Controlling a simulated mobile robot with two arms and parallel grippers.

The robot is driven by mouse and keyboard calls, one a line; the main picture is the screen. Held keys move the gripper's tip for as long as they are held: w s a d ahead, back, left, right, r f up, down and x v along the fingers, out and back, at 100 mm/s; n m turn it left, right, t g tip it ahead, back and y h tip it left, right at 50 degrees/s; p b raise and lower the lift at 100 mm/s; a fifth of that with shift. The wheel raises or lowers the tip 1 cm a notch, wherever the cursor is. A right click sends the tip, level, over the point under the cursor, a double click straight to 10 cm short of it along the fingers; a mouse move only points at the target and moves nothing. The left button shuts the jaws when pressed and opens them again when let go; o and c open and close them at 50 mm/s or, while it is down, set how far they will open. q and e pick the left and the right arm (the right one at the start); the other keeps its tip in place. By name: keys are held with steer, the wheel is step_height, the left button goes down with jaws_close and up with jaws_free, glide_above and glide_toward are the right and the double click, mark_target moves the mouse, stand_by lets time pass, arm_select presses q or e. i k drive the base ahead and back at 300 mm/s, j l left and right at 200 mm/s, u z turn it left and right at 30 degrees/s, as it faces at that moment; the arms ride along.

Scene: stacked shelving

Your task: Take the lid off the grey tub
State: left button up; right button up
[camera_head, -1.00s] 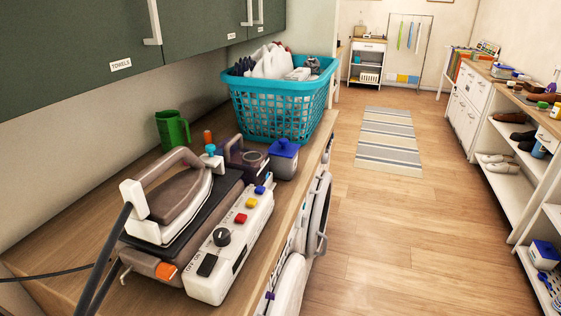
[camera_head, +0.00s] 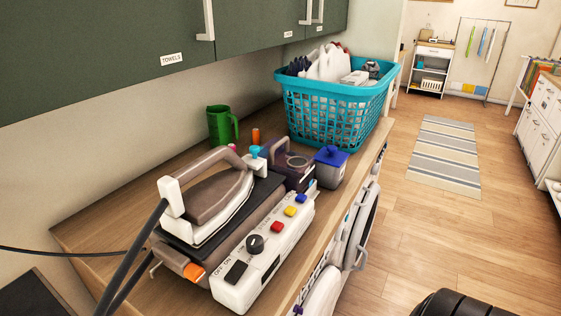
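The grey tub (camera_head: 328,175) stands on the wooden counter near its front edge. Its blue lid (camera_head: 331,155) with a knob on top is on it. The tub is just in front of the turquoise basket and to the right of a dark purple device. Neither gripper can be made out. A black rounded part at the bottom right looks like part of my own arm, but no fingertips show.
A steam iron (camera_head: 212,198) on its base with a white control panel (camera_head: 262,256) fills the near counter (camera_head: 90,232). The turquoise basket (camera_head: 335,112) holds bottles. A green mug (camera_head: 221,126) stands by the wall. Green cabinets (camera_head: 120,60) hang above. The floor at right is open.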

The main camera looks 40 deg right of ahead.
mark_target(328, 176)
steer(key=l+u, duration=0.15)
steer(key=l, duration=0.25)
steer(key=k+l+u, duration=0.15)
steer(key=l, duration=0.3)
steer(key=l+u, duration=0.2)
steer(key=l, duration=0.2)
steer(key=k+l+u, duration=0.15)
steer(key=l, duration=0.25)
steer(key=k+l+u, duration=0.15)
steer(key=l, duration=0.2)
steer(key=k+l+u, duration=0.15)
steer(key=l, duration=0.25)
steer(key=k+l+u, duration=0.2)
steer(key=l, duration=0.15)
steer(key=i, duration=0.1)
